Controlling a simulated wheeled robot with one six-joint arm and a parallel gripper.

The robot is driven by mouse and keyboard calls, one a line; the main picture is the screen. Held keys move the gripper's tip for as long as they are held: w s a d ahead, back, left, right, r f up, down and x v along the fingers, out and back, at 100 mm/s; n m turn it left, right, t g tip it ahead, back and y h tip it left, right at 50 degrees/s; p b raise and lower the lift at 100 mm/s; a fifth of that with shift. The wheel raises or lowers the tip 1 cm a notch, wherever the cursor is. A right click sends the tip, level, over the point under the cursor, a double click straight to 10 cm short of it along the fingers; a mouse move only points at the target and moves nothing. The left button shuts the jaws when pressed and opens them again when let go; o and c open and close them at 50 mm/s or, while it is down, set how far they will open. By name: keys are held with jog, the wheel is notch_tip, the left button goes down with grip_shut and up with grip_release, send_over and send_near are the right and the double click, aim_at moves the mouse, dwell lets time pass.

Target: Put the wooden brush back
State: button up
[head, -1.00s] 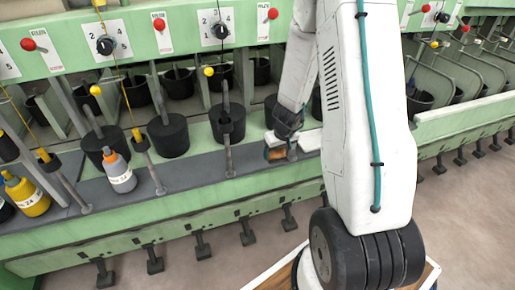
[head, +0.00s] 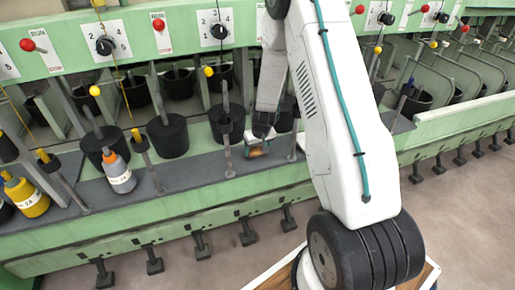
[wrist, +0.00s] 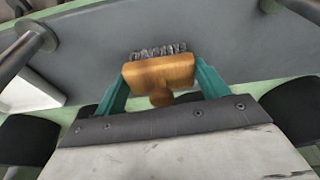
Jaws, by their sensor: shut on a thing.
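The wooden brush (wrist: 160,72) has a tan wooden body, a round knob and dark grey bristles. My gripper (wrist: 161,80) is shut on it, with one green finger at each side of the wood. In the wrist view the bristles point away from my gripper, toward the grey ledge. In the head view the brush (head: 256,151) shows small and partly covered by my gripper (head: 262,138), over the grey ledge of the green machine. I cannot tell whether the bristles touch the ledge.
The grey ledge (head: 195,180) carries upright metal posts (head: 228,155), one close to the left of the brush. Black bobbins (head: 168,137) stand behind. White-and-orange (head: 119,172) and yellow (head: 26,195) bottles stand further left. A white block (wrist: 28,88) lies at the wrist view's left.

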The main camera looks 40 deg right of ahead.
jog(key=o, duration=1.1)
jog(key=shift+v, duration=6.05)
jog(key=shift+a, duration=0.1)
